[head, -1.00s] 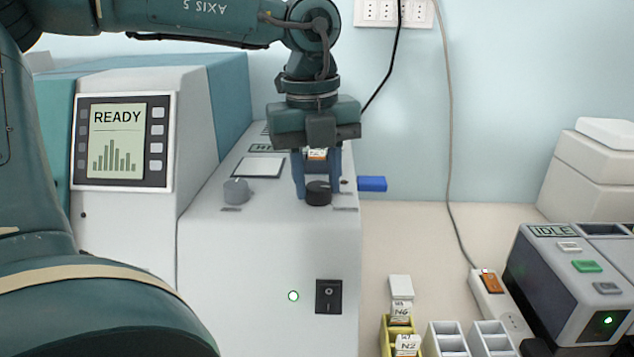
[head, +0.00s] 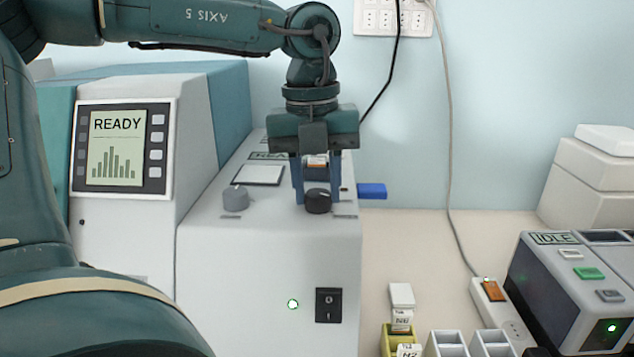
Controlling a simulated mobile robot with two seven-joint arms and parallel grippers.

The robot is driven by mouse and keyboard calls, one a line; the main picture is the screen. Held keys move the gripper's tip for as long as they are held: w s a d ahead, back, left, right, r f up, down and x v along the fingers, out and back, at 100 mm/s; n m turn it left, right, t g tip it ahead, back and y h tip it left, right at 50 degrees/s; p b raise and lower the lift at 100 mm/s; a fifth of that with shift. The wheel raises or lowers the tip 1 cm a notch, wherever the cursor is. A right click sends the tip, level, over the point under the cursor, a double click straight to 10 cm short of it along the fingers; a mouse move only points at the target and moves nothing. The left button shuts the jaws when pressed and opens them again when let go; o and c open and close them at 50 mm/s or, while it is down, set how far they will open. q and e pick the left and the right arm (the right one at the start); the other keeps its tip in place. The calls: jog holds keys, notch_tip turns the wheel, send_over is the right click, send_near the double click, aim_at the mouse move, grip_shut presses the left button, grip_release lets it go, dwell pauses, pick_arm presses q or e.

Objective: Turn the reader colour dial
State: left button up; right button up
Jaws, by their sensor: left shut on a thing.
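The reader (head: 268,257) is a light grey box in the middle of the head view. A black dial (head: 318,203) and a grey dial (head: 236,198) stand on its top; I cannot read which one is the colour dial. My left gripper (head: 318,195) reaches down from above with one blue finger on each side of the black dial, shut on it. A small labelled piece shows between the fingers behind the dial, partly hidden. My right gripper is not in view.
A unit with a READY screen (head: 117,150) stands at the left. A blue piece (head: 371,191) sticks out at the reader's right side. Labelled slides and racks (head: 446,343) stand at the lower right, beside a power strip (head: 497,305) and an IDLE machine (head: 570,290).

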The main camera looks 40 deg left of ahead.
aim_at(311, 193)
pick_arm(q)
jog(key=o, duration=1)
jog(key=r, duration=1.3)
jog(key=shift+s+a+r, duration=0.1)
jog(key=shift+s+a, duration=0.15)
jog(key=shift+a, duration=0.05)
